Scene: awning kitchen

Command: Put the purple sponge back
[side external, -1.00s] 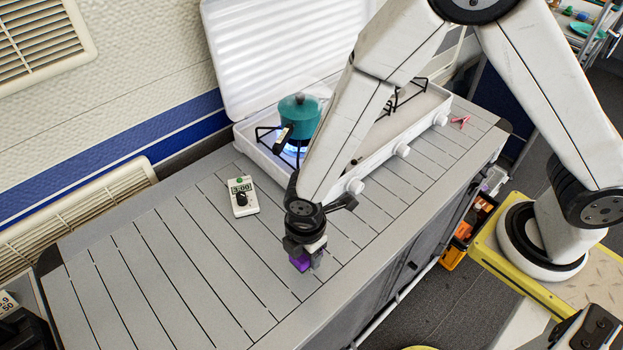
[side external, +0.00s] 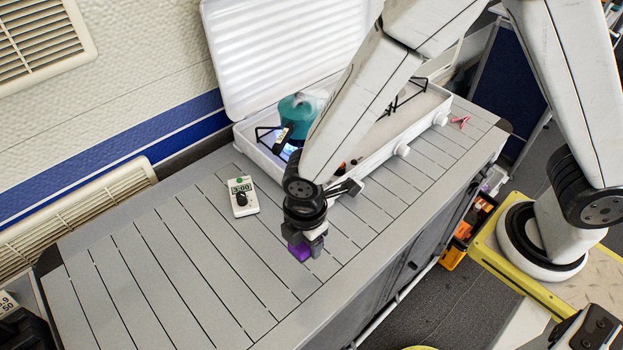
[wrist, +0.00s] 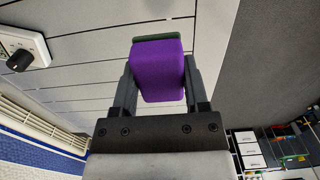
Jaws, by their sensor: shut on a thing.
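The purple sponge (side external: 300,250) is between the fingers of my gripper (side external: 304,247), over the slatted grey counter. In the wrist view the sponge (wrist: 158,72) fills the space between both fingers, and a dark green layer shows along its far edge. My gripper (wrist: 158,88) is shut on it. The sponge appears held a little above the counter, though the exact gap is hard to tell.
Red clothespin-like item (side external: 460,121) lies far right. The left half of the counter (side external: 150,285) is clear.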

